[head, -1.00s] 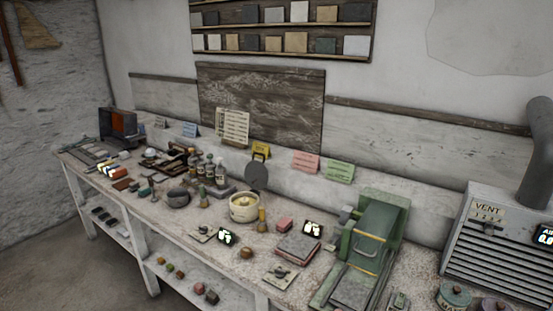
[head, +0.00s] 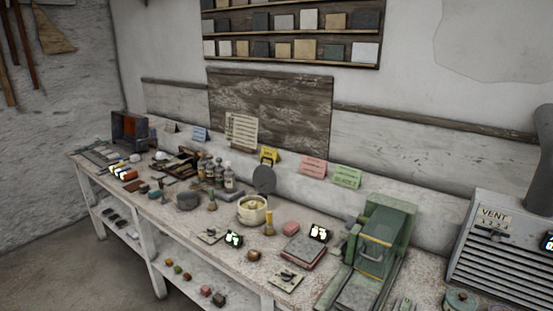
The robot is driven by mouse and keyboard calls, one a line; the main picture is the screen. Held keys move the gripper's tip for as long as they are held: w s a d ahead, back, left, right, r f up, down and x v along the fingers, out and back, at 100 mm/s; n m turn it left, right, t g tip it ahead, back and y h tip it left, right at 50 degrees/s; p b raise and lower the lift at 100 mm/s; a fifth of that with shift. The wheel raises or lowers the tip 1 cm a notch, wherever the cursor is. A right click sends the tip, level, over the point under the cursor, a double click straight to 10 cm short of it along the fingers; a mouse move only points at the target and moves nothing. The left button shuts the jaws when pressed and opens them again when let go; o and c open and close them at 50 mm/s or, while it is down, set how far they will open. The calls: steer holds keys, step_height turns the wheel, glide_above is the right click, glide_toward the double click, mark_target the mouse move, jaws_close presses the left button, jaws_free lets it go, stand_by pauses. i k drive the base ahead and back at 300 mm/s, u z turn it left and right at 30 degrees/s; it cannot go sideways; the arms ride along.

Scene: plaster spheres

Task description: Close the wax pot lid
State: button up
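The wax pot (head: 253,213) is a cream, round pot on the middle of the workbench, with pale yellowish contents showing at its open top. Its dark grey round lid (head: 264,179) stands upright behind the pot's rim, so the pot is open. My gripper and arm do not show in this view.
A long workbench (head: 150,216) runs along the wall. Bottles (head: 219,174) and a grey bowl (head: 188,201) stand left of the pot. A vent unit (head: 502,245) stands far right.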

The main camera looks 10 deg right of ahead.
mark_target(264, 178)
steer(key=z, duration=0.1)
steer(key=i, duration=0.5)
steer(key=z, duration=0.05)
steer(key=k, duration=1.15)
steer(key=u, duration=0.25)
steer(key=i, duration=0.8)
steer(key=u, duration=0.55)
steer(key=i, duration=0.8)
steer(key=u, duration=0.15)
